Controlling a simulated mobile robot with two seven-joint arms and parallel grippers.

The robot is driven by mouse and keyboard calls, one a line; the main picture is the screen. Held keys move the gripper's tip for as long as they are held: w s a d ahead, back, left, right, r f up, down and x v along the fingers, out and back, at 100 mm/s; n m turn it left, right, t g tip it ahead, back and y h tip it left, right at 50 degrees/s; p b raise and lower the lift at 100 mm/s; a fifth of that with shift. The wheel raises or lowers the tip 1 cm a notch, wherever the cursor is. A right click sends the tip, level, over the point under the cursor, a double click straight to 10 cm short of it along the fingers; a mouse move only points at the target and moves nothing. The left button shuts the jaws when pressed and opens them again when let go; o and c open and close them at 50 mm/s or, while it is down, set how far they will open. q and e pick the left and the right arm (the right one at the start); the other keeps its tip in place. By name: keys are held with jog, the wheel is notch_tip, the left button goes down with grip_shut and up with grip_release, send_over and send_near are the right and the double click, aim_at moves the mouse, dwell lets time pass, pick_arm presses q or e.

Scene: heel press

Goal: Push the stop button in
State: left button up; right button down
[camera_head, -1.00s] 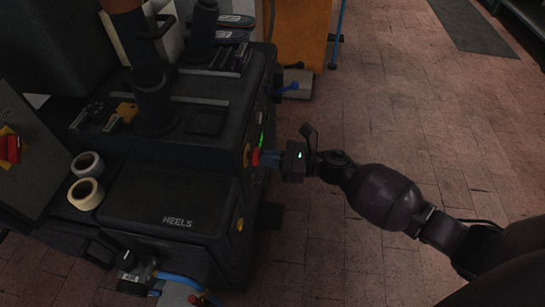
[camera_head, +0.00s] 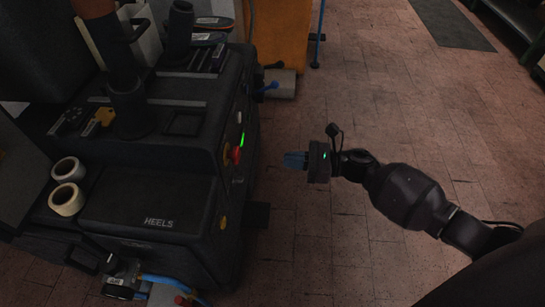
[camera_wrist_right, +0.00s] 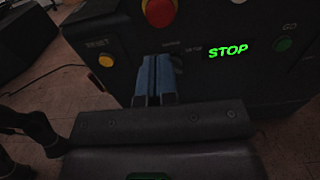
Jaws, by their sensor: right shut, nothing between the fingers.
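The stop button is a red mushroom knob (camera_head: 236,154) with a yellow ring on the right side of the black heel press (camera_head: 150,208). In the right wrist view the red knob (camera_wrist_right: 160,12) is at the top edge, partly cut off. My right gripper (camera_head: 287,160) has blue fingers, which are shut and empty. It is to the right of the knob with a clear gap of floor showing between them. In the wrist view the blue fingers (camera_wrist_right: 157,60) point at the panel below the knob. My left gripper is not in view.
A green lit display (camera_wrist_right: 228,51) reads STOP, with a yellow button (camera_wrist_right: 106,61) left of it and a green one (camera_wrist_right: 283,44) right. Two tape rolls (camera_head: 67,185) sit on the press. Blue hose (camera_head: 165,281) lies low in front. Brick floor (camera_head: 330,240) to the right is clear.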

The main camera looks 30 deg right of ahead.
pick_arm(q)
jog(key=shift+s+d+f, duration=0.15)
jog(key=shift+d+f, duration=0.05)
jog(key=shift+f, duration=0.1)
pick_arm(e)
jog(key=shift+v, duration=1.45)
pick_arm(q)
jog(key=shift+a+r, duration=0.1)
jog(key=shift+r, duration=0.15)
pick_arm(e)
jog(key=shift+d, duration=0.1)
